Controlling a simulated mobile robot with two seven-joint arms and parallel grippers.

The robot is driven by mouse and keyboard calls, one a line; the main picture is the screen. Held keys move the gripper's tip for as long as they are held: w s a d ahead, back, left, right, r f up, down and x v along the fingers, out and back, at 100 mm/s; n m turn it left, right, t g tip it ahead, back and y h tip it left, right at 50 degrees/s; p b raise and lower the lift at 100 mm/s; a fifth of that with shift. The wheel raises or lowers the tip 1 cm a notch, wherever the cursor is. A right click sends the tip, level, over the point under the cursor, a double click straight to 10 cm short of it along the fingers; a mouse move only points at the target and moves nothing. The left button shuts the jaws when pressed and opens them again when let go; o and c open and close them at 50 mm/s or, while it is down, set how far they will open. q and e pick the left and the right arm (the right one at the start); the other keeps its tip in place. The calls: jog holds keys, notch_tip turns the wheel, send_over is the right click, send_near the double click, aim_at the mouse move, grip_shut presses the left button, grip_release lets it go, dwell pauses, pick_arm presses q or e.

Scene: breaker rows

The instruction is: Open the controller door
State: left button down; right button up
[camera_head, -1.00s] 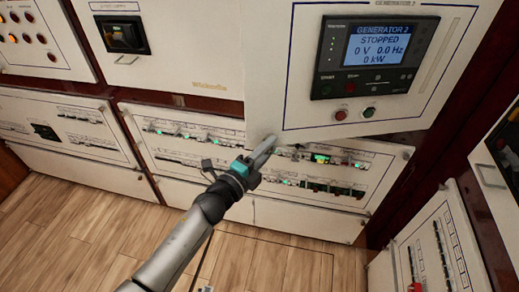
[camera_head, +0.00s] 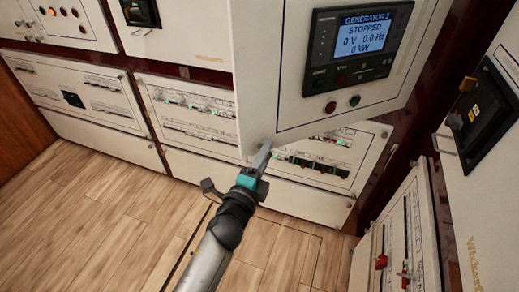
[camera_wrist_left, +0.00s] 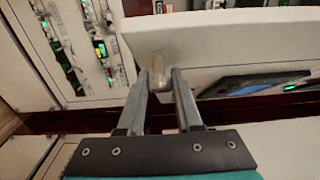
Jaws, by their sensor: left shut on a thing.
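The controller door (camera_head: 285,95) is a white panel bearing a Generator 2 display (camera_head: 365,35) that reads STOPPED. It stands ajar, its left edge swung out from the cabinet wall and its right side near the dark red frame. My left gripper (camera_head: 262,152) is at the door's lower left corner, shut on a small pale knob there. In the left wrist view the two fingers (camera_wrist_left: 160,88) flank the knob (camera_wrist_left: 158,62), and the door (camera_wrist_left: 225,45) spans the upper right. The door hides part of the panels behind it. My right gripper is not in view.
Breaker panels (camera_head: 200,112) with green lights line the wall below and left. At right a side cabinet (camera_head: 475,185) carries a black unit (camera_head: 487,112) and a breaker panel with red switches (camera_head: 381,262). The wooden floor (camera_head: 110,215) is clear.

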pick_arm(q)
jog(key=shift+s+d+y, duration=0.2)
jog(key=shift+s+y, duration=0.1)
jog(key=shift+s, duration=0.1)
jog(key=c, duration=0.6)
grip_release()
jog(key=shift+s, duration=0.1)
jog(key=v, duration=1.5)
jog(key=shift+a+f+b, duration=0.1)
jog(key=shift+f+b, duration=0.05)
jog(key=shift+b, duration=0.15)
